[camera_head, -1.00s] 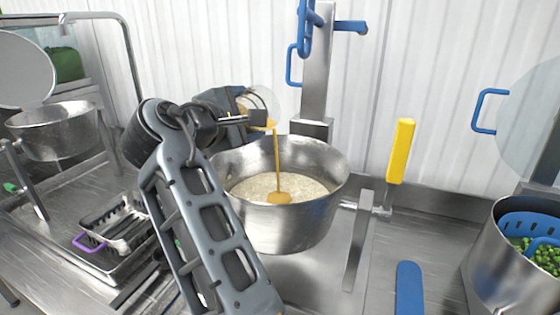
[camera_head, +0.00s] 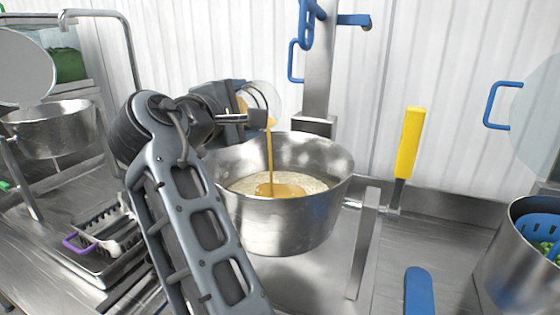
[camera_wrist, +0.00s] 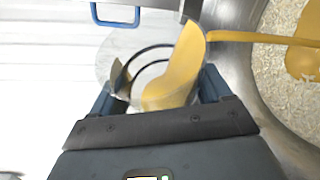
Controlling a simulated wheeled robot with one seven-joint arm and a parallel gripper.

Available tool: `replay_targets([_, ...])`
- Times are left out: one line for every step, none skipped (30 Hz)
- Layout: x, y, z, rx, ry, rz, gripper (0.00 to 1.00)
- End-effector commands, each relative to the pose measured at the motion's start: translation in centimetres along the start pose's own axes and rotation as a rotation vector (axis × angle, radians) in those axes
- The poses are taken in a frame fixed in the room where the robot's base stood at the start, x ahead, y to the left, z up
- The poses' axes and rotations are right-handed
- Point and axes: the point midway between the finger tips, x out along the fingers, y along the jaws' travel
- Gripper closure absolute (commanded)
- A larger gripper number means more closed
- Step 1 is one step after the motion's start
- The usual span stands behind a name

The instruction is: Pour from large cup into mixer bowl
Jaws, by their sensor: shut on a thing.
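The large cup (camera_wrist: 122,60) is clear and round, tilted well over on its side, with yellow-orange liquid inside. My gripper (camera_wrist: 158,98) is shut around it; in the head view the gripper (camera_head: 240,98) holds the cup (camera_head: 268,97) above the bowl's back-left rim. A thin stream of liquid (camera_head: 270,155) falls from the cup's lip into the mixer bowl (camera_head: 285,228), a wide steel bowl. The liquid forms a yellow pool (camera_head: 280,190) on pale grain-like contents. The wrist view also shows the stream (camera_wrist: 250,38) and the bowl's inner wall (camera_wrist: 245,75).
A steel post with blue handles (camera_head: 318,60) stands behind the bowl. A yellow-handled tool (camera_head: 409,145) stands to its right. A steel pot (camera_head: 515,265) with a blue strainer is at far right. A tray with utensils (camera_head: 95,250) and another steel bowl (camera_head: 55,130) are at left.

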Motion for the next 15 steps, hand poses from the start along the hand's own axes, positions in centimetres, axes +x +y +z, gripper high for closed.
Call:
replay_targets([-0.1, -0.18, -0.08, 0.006, 0.001, 0.003, 0.64])
replay_targets([-0.15, -0.2, -0.09, 0.009, 0.001, 0.004, 0.64])
replay_targets([-0.23, -0.23, -0.11, 0.013, 0.001, 0.006, 0.64])
replay_targets([-0.28, -0.25, -0.12, 0.016, 0.001, 0.007, 0.64])
replay_targets([-0.34, -0.27, -0.13, 0.019, 0.001, 0.008, 0.64])
replay_targets([-0.42, -0.29, -0.14, 0.023, 0.001, 0.01, 0.64])
replay_targets([-0.47, -0.31, -0.14, 0.026, 0.001, 0.011, 0.64])
replay_targets([-0.53, -0.33, -0.15, 0.029, 0.001, 0.013, 0.64])
replay_targets([-0.61, -0.36, -0.16, 0.034, 0.002, 0.014, 0.64])
replay_targets([-0.64, -0.36, -0.14, 0.037, 0.001, 0.016, 0.64])
replay_targets([-0.53, -0.3, -0.05, 0.04, 0.001, 0.017, 0.64])
replay_targets([-0.43, -0.29, 0.03, 0.044, 0.0, 0.018, 0.64])
replay_targets([-0.36, -0.3, 0.07, 0.047, 0.0, 0.02, 0.64])
replay_targets([-0.3, -0.3, 0.12, 0.05, 0.0, 0.021, 0.64])
replay_targets([-0.22, -0.36, 0.16, 0.054, 0.0, 0.022, 0.64])
